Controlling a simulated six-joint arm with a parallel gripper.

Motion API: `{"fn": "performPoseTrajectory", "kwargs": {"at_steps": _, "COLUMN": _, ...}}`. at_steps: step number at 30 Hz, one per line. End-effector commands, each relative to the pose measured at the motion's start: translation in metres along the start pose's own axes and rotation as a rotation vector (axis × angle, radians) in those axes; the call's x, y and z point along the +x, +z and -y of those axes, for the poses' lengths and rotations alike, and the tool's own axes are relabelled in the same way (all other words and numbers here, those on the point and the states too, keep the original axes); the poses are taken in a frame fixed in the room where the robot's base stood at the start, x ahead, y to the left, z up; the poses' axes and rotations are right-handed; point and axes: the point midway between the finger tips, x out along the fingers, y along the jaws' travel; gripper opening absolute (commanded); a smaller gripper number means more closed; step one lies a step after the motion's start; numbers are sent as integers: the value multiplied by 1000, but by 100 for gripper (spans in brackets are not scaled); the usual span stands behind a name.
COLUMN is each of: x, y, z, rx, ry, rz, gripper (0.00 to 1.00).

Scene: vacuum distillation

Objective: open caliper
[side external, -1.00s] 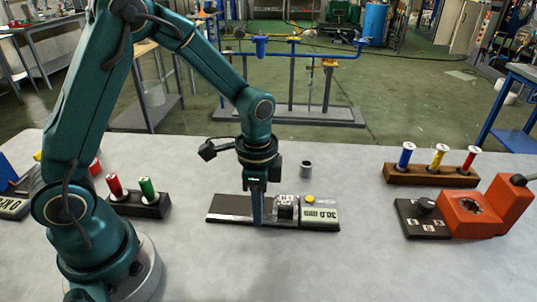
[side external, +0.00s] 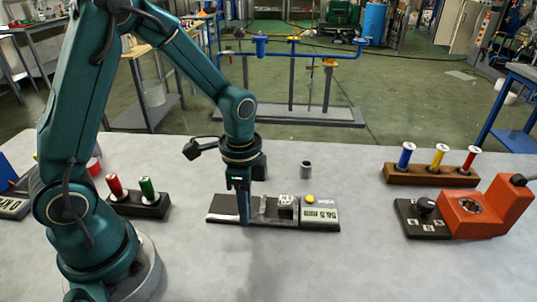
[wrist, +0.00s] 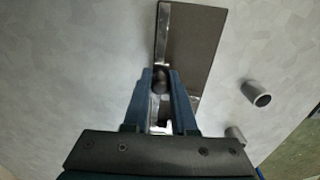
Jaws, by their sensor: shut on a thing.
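The caliper is a long dark base plate (side external: 221,206) lying flat on the table, with a display (side external: 320,215) and a yellow button (side external: 309,199) at its right end. A small light-coloured block (side external: 286,203) sits on it left of the display. My gripper (side external: 244,219) points down over the left-middle part of the caliper. In the wrist view my gripper (wrist: 160,78) has its fingers on either side of a dark knob (wrist: 159,86) on the caliper and is shut on it. The slider under the fingers is partly hidden.
A rack (side external: 141,205) with red and green cylinders is at left. At right are a wooden rack (side external: 430,175) with blue, yellow and red cylinders and an orange device (side external: 473,207). The table in front is clear.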

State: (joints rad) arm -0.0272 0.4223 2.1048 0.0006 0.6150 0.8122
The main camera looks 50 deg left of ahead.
Motion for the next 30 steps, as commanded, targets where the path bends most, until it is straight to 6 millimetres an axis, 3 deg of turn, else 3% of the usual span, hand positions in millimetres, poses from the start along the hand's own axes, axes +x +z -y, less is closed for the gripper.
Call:
{"fn": "performPoseTrajectory", "kwargs": {"at_steps": 23, "x": -1, "y": -1, "z": 1, "rx": -1, "ry": -2, "rz": -4, "gripper": 0}}
{"fn": "performPoseTrajectory", "kwargs": {"at_steps": 24, "x": -1, "y": -1, "z": 1, "rx": -1, "ry": -2, "rz": -4, "gripper": 29}}
{"fn": "performPoseTrajectory", "kwargs": {"at_steps": 26, "x": -1, "y": -1, "z": 0, "rx": -1, "ry": -2, "rz": -3, "gripper": 52}}
{"fn": "performPoseTrajectory", "kwargs": {"at_steps": 30, "x": 0, "y": -1, "z": 0, "rx": -1, "ry": -1, "rz": -2, "gripper": 55}}
